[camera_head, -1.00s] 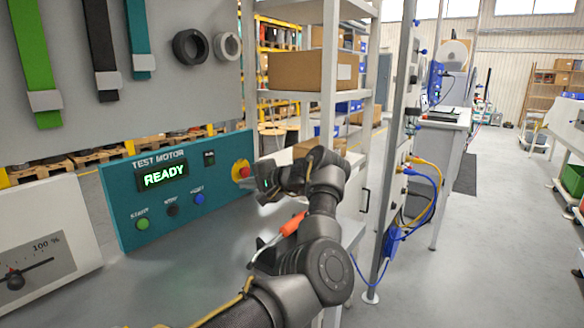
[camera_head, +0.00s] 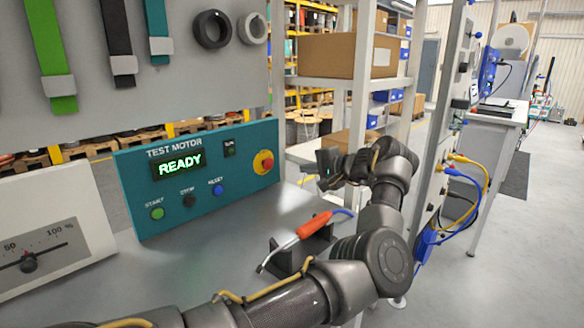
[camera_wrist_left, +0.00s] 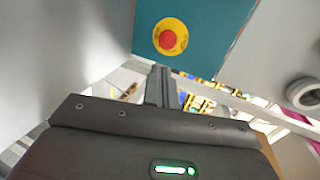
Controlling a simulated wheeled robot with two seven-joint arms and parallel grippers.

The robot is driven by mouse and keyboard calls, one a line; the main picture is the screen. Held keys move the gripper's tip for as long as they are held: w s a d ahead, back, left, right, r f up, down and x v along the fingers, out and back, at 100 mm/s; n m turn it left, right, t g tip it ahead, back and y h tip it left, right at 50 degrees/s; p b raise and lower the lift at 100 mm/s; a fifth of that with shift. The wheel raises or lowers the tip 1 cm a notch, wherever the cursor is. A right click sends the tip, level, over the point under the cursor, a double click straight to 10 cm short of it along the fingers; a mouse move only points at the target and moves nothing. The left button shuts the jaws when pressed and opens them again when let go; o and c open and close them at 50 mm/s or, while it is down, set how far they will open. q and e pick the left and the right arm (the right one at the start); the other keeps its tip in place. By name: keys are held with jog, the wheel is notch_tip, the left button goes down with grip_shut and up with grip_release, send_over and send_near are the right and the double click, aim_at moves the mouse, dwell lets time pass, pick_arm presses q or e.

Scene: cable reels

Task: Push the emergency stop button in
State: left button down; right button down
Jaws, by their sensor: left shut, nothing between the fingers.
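The emergency stop button (camera_head: 266,163) is a red mushroom head on a round yellow plate. It sits at the right end of the teal TEST MOTOR panel (camera_head: 222,150), whose display reads READY. The button also shows in the left wrist view (camera_wrist_left: 167,40), above the fingers. My left gripper (camera_head: 322,168) is to the right of the button in the head view, with a clear gap between them. Its fingers (camera_wrist_left: 160,82) are shut and empty, pointing toward the panel side. I cannot tell how deep the button sits. My right gripper is not in view.
An orange-handled tool (camera_head: 314,225) rests on a black holder on the grey bench (camera_head: 205,265), close to my left arm. Green, black and blue buttons sit lower on the panel. A white dial box (camera_head: 45,240) stands left. A shelf post rises behind my gripper.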

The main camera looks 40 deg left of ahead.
pick_arm(q)
jog(key=p, duration=0.2)
send_near(270, 166)
jog(key=x, duration=0.5)
jog(key=shift+f, duration=0.2)
jog(key=shift+w+a, duration=0.1)
jog(key=shift+a, duration=0.65)
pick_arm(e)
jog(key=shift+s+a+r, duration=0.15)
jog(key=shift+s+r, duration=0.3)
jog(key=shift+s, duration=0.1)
